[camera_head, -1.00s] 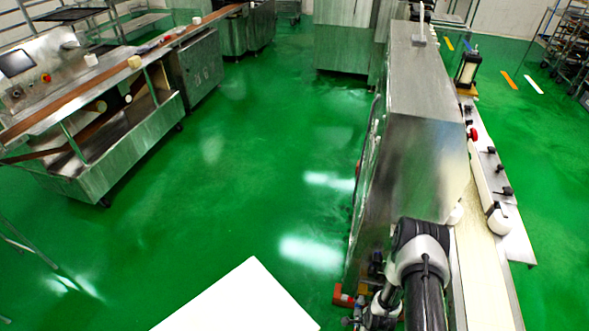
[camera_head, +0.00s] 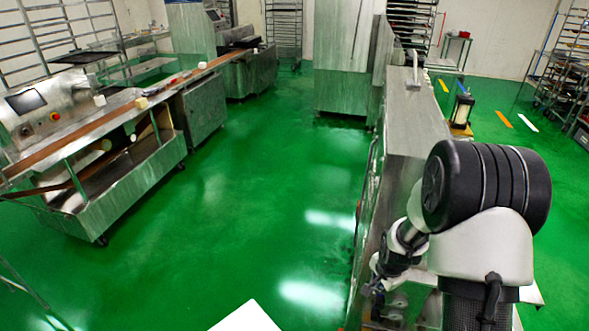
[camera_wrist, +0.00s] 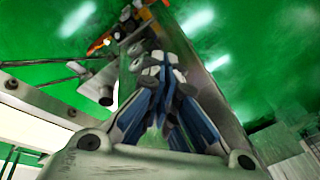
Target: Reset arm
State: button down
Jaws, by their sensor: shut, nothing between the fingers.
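My gripper (camera_wrist: 162,75) shows in the wrist view with its blue and grey fingers closed together at the tips and nothing between them. It is over the metal side of a machine, with green floor around. In the head view my arm rises large at the lower right, with its black joint in front of the steel machine (camera_head: 413,125). The fingers cannot be made out clearly in the head view, where the arm's end points down near the machine's front side.
A long conveyor machine (camera_head: 150,120) with small pale pieces on its belt stands at the left. Wire racks (camera_head: 565,65) stand at the far right. Open green floor (camera_head: 260,190) lies between the left conveyor and the right machine. A white panel (camera_head: 245,320) shows at the bottom.

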jog(key=s+a+r+n, duration=0.3)
jog(key=s+r, duration=0.1)
jog(key=r, duration=0.6)
jog(key=s+a+r+n, duration=0.25)
jog(key=s+r, duration=0.25)
jog(key=r, duration=0.6)
jog(key=s+a+r+n, duration=0.2)
jog(key=s+r+n, duration=0.1)
jog(key=s, duration=0.6)
jog(key=s+a+r+n+t, duration=0.1)
jog(key=s+r+n, duration=0.3)
jog(key=s, duration=0.5)
jog(key=shift+s+a+r+y, duration=0.2)
jog(key=shift+a+r+y, duration=0.2)
jog(key=shift+a+r, duration=0.25)
jog(key=shift+d+r, duration=0.15)
jog(key=shift+d, duration=0.1)
